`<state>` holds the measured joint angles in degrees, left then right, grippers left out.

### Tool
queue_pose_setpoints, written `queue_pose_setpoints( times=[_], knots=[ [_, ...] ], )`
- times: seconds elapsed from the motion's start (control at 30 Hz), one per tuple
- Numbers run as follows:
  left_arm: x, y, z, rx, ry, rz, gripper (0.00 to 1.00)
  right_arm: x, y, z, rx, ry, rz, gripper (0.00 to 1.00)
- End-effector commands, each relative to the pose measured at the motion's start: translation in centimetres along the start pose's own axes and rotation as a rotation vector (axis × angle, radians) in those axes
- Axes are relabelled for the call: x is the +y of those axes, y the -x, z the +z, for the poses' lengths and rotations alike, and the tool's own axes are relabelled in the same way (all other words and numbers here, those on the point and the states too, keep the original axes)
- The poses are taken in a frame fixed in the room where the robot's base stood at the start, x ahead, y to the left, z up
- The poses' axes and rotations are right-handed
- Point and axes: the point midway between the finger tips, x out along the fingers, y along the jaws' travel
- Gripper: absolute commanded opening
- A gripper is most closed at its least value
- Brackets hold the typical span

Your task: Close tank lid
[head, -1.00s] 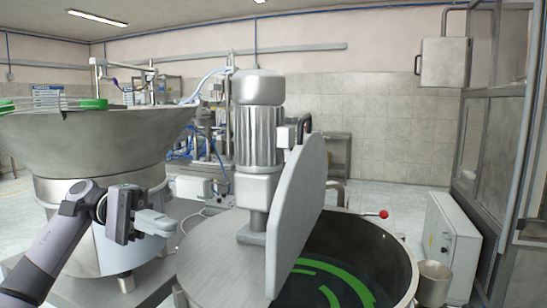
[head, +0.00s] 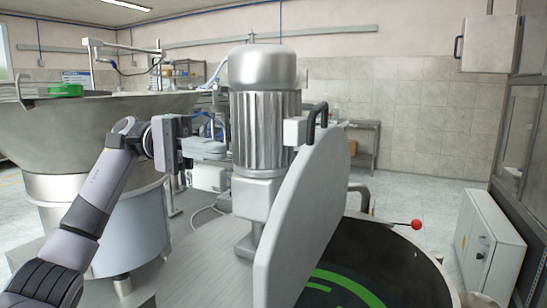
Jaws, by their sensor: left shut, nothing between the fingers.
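The tank (head: 437,270) is a round metal vessel at the lower right, with green shapes on its dark inside. Its lid (head: 305,215) is a grey half-round plate that stands raised, nearly upright, so the right part of the tank is open. A dark handle (head: 318,118) sits at the lid's upper edge. My left gripper (head: 215,150) is shut and empty, left of the motor and apart from the lid. My right gripper is not in view.
A large silver motor (head: 263,115) stands on the tank's fixed cover between my left gripper and the lid. A wide feeder bowl (head: 60,130) is at the left. A red-knobbed lever (head: 416,224) sticks out near the tank's far rim. A grey box (head: 488,245) stands at the right.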

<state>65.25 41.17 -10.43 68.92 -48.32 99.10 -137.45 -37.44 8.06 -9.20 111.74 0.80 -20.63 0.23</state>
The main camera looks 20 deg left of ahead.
Motion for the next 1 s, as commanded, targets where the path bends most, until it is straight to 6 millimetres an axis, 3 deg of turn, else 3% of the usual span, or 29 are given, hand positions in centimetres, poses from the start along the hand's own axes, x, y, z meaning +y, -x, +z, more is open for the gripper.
queue_pose_setpoints(
  times=[0.3,0.5,0.7,1.0],
  knots=[
    [0.1,-6.4,0.0,-0.004,0.001,-0.001,0.00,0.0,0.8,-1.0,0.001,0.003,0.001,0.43],
    [0.2,-9.6,0.0,-0.002,0.002,0.000,0.00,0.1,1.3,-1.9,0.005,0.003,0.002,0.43],
    [0.0,-10.9,0.0,-0.001,0.003,0.001,0.00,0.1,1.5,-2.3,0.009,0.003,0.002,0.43],
    [-0.1,-11.1,0.0,0.000,0.002,0.001,0.00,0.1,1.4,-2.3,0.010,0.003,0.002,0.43]
  ],
)
